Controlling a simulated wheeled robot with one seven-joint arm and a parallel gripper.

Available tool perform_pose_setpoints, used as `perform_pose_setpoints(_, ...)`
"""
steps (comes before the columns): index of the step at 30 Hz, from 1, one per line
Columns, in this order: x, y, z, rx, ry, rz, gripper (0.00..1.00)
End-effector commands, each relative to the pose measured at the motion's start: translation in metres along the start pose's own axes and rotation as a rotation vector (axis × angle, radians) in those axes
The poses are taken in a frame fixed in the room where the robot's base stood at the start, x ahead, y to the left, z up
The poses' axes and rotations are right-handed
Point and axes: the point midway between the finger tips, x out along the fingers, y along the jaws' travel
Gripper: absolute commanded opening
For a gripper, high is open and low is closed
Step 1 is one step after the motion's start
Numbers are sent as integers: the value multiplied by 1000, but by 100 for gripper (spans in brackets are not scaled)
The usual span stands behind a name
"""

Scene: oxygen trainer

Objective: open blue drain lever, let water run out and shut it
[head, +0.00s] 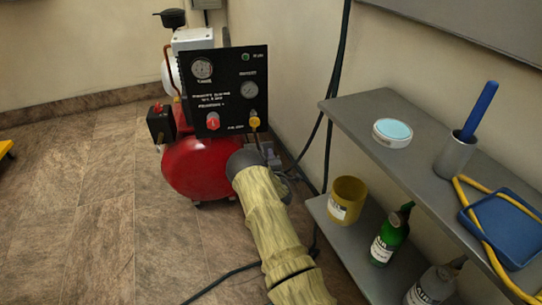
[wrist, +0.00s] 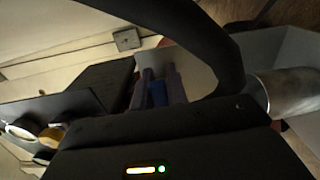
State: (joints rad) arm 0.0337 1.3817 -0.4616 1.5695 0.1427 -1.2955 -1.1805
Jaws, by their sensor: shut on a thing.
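The blue drain lever (wrist: 158,94) shows in the wrist view as a small blue piece between my fingers. My gripper (wrist: 160,82) is shut on it. How far the lever is turned cannot be told. In the head view my arm reaches to the right side of the red compressor tank (head: 192,168), below the black gauge panel (head: 228,88). There my arm hides the lever, and my fingers cannot be made out clearly. No water is visible in either view.
A grey shelf (head: 350,108) stands at the right, holding a white round tub (head: 392,133), a yellow cup (head: 347,199) and a green bottle (head: 391,236). Dark hoses hang along the wall.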

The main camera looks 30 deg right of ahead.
Motion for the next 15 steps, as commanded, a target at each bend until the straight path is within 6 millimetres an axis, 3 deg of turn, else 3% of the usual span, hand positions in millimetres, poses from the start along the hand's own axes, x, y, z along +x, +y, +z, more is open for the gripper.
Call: perform_pose_setpoints(15,-1,-5,1,45,-2,-6,0)
